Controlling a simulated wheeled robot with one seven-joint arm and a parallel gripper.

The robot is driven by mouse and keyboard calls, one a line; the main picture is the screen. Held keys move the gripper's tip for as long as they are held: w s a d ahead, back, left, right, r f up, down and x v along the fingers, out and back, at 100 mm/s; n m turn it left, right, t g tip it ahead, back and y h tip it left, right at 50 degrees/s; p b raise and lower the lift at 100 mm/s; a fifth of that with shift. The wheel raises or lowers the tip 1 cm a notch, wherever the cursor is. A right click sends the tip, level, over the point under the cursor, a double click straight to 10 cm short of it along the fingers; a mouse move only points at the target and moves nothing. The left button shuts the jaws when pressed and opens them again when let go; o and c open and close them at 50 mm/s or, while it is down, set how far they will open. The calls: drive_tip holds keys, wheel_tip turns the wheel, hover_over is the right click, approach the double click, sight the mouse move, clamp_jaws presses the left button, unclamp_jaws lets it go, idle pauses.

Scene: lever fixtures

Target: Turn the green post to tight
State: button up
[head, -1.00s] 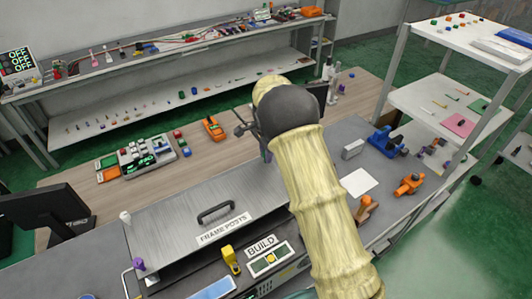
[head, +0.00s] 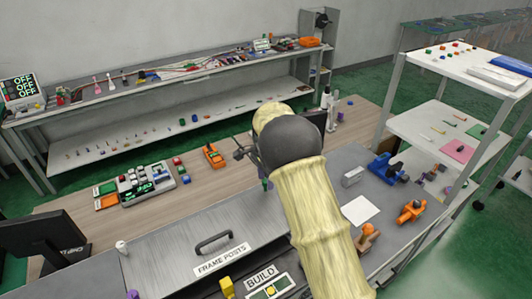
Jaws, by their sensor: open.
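A small green post (head: 266,184) shows at the far right corner of the grey panel labelled FRAME POSTS (head: 170,244), just left of my arm. My arm hides part of the area around it. My gripper (head: 243,153) is mostly hidden behind my own wrist; only dark finger parts show to its left. It is open and appears above and beyond the green post in the picture; I cannot tell the distance. No grip on the post is visible.
Other posts are white (head: 122,247), purple (head: 133,294) and yellow (head: 227,287). A black handle (head: 214,242) rises from the panel. A BUILD label (head: 261,277) is in front. A monitor (head: 45,240) stands left; a blue clamp-like fixture (head: 387,168) stands right.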

wheel_tip(320, 180, up, 16)
drive_tip(key=b, duration=0.3)
drive_tip(key=shift+d+f, duration=0.1)
drive_tip(key=shift+f, duration=0.05)
drive_tip(key=s+d+f+n+t, duration=0.1)
drive_tip(key=s+d+f+n, duration=0.1)
drive_tip(key=s+d+f, duration=0.3)
drive_tip(key=s+d+f+n, duration=0.2)
drive_tip(key=s+d+n, duration=0.15)
drive_tip(key=d, duration=0.35)
drive_tip(key=s+d+f+n+b, duration=0.1)
drive_tip(key=s+d+f+n, duration=0.1)
drive_tip(key=s, duration=0.7)
drive_tip(key=s+d+f+n+t, duration=0.1)
drive_tip(key=s+d+f+n, duration=0.2)
drive_tip(key=s, duration=0.7)
wheel_tip(320, 180, down, 2)
drive_tip(key=shift+d+f+n+t+b, duration=0.2)
drive_tip(key=shift+d+n+t+b, duration=0.15)
drive_tip(key=shift+n, duration=0.1)
